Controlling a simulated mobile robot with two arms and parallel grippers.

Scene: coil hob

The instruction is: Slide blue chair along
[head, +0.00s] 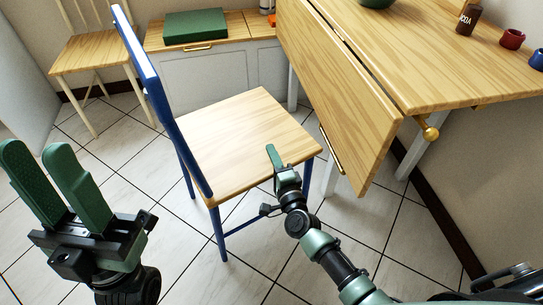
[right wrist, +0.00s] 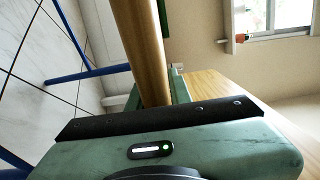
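The blue chair (head: 245,125) has a wooden seat with a blue backrest and legs. It stands upright on the tiles, its back to the left and its seat beside the table's hanging leaf. My right gripper (head: 275,162) is at the near edge of the seat, one green finger lying on top. In the right wrist view the seat's edge (right wrist: 140,45) runs between the fingers, which look closed on it; the lower finger is mostly hidden. My left gripper (head: 38,158) is at the lower left, away from the chair, its fingers apart and empty.
A wooden table (head: 430,60) with a hanging leaf (head: 340,90) is close to the chair's right. A plain wooden chair (head: 90,52) stands at the back left. A low white cabinet (head: 210,80) with a green box (head: 195,26) stands behind. Tiled floor is clear at left.

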